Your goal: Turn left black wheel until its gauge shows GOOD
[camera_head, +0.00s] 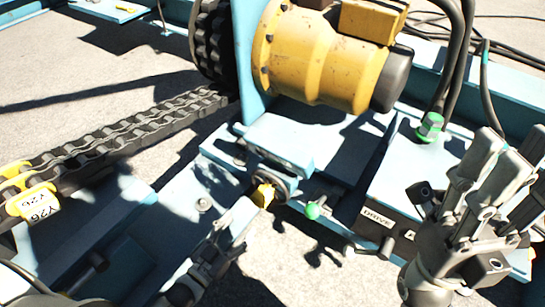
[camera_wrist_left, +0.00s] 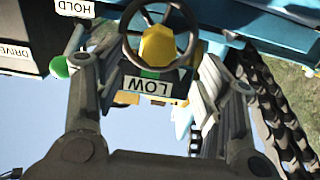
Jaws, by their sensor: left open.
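The left black wheel (camera_wrist_left: 160,40) has a dark rim and a yellow hub. In the head view its yellow hub (camera_head: 263,195) shows low in the middle, with most of the rim hard to see. Below the wheel in the left wrist view, a white gauge label (camera_wrist_left: 148,86) reads LOW, upside down. My left gripper (camera_head: 243,222) is open at the wheel. In the wrist view its fingers (camera_wrist_left: 160,70) stand on either side of the wheel; I cannot tell whether they touch it. My right gripper (camera_head: 503,165) is at the right, away from the wheel; its jaw opening is unclear.
A green ball knob (camera_head: 312,210) is close to the right of the wheel. A yellow motor (camera_head: 315,60) stands above. A heavy chain (camera_head: 130,130) runs to the left. A green cap (camera_head: 430,125) is near my right gripper.

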